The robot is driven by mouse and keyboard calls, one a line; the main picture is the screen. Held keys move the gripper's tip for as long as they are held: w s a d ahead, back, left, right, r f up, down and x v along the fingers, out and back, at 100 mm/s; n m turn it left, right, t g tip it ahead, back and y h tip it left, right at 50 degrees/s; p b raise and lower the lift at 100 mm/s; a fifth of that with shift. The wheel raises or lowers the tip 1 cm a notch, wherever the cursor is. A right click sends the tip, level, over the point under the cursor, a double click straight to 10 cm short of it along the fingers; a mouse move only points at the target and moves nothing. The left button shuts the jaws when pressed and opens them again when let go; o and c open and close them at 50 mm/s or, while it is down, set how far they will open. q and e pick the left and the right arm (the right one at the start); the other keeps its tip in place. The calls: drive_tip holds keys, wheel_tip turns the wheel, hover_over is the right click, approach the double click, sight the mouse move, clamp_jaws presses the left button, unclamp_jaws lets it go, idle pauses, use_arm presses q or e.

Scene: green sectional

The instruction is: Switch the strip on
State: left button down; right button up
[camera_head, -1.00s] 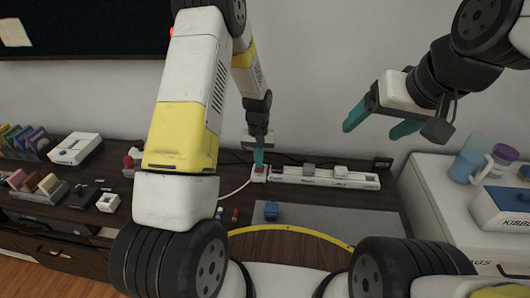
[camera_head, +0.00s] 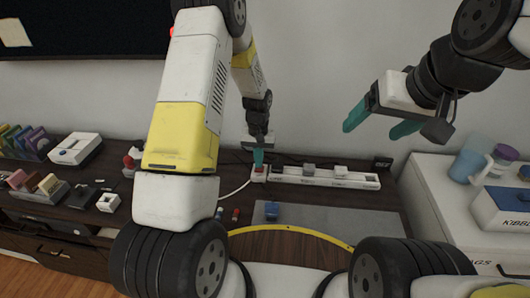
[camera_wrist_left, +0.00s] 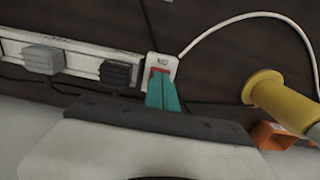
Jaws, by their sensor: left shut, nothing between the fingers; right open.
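The white power strip (camera_head: 325,178) lies along the back of the dark desk, with plugs in its sockets. Its red switch (camera_wrist_left: 160,72) is at the end by the white cord, left in the head view. My left gripper (camera_head: 258,157) is shut and empty, pointing down at that end. In the left wrist view its teal fingertips (camera_wrist_left: 162,84) are right at the switch and cover part of it. I cannot tell whether they press it. My right gripper (camera_head: 378,122) is open and empty, raised in the air above the strip's right end.
A light plug (camera_wrist_left: 43,60) and a dark plug (camera_wrist_left: 118,73) sit along the strip. A yellow cylinder (camera_wrist_left: 265,87) and an orange object (camera_wrist_left: 272,135) are near my left gripper. A blue block (camera_head: 272,210) lies on the grey mat (camera_head: 335,222). A white cabinet (camera_head: 425,190) stands right.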

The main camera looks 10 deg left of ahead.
use_arm(q)
drive_tip(key=shift+f, duration=0.9)
idle(0.8)
drive_tip(key=shift+r, duration=3.55)
drive_tip(key=shift+r, duration=0.1)
drive_tip(key=s+a+r+t, duration=0.1)
drive_tip(key=s+r, duration=0.2)
drive_tip(key=r, duration=0.4)
drive_tip(key=s+r+t+h, duration=0.1)
drive_tip(key=s+r, duration=0.2)
drive_tip(key=r, duration=0.4)
drive_tip(key=s+a+r+t, duration=0.1)
drive_tip(key=s+r, duration=0.2)
drive_tip(key=r, duration=0.4)
drive_tip(key=s+r+t, duration=0.1)
drive_tip(key=s+r, duration=0.1)
drive_tip(key=s, duration=0.3)
drive_tip(key=s+r+t, duration=0.1)
drive_tip(key=s+r, duration=0.2)
drive_tip(key=s, duration=0.3)
drive_tip(key=s+r+t+h, duration=0.1)
drive_tip(key=s+r, duration=0.2)
drive_tip(key=s, duration=0.3)
drive_tip(key=shift+a+m, duration=0.15)
drive_tip(key=shift+m, duration=0.15)
